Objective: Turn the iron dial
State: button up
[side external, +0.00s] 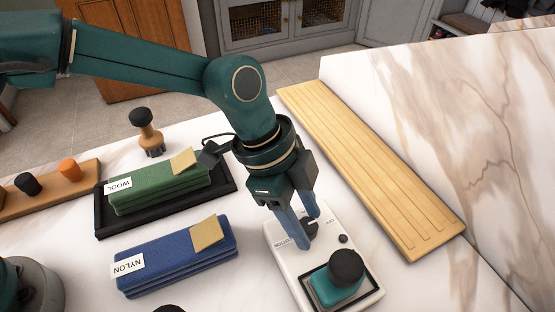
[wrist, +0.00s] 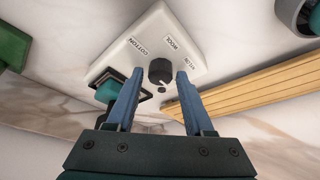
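The black iron dial (side external: 312,229) stands on a white control base (side external: 284,262) at the lower middle of the side view. In the wrist view the dial (wrist: 160,71) is upper middle, with the labels COTTON and WOOL beside it and a third, hard to read, at its right. A small light mark shows on its near edge. My gripper (side external: 311,232) points down over the base, its blue fingers on either side of the dial. In the wrist view my gripper (wrist: 160,87) is open, with gaps beside the dial. I cannot tell whether either finger touches it.
A teal iron with a black knob (side external: 346,268) sits in the base's dark-rimmed recess, close to the dial. A wooden board (side external: 372,170) lies right. Green WOOL cloths (side external: 160,190) on a black tray and blue NYLON cloths (side external: 175,262) lie left.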

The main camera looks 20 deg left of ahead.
grip_shut()
jog(key=shift+n, duration=0.3)
jog(key=n+t, duration=0.1)
jog(key=n, duration=0.2)
jog(key=shift+s+t, duration=0.15)
jog(key=shift+t, duration=0.15)
jog(key=n+t+y, duration=0.1)
jog(key=n, duration=0.3)
jog(key=shift+d, duration=0.1)
jog(key=n+t+y, duration=0.1)
jog(key=n, duration=0.2)
jog(key=n+y, duration=0.1)
jog(key=n, duration=0.2)
jog(key=shift+s+d+t, duration=0.15)
jog(key=shift+t, duration=0.25)
jog(key=n+y, duration=0.1)
jog(key=n, duration=0.3)
jog(key=shift+d, duration=0.1)
jog(key=shift+n+y, duration=0.7)
jog(key=shift+n, duration=0.7)
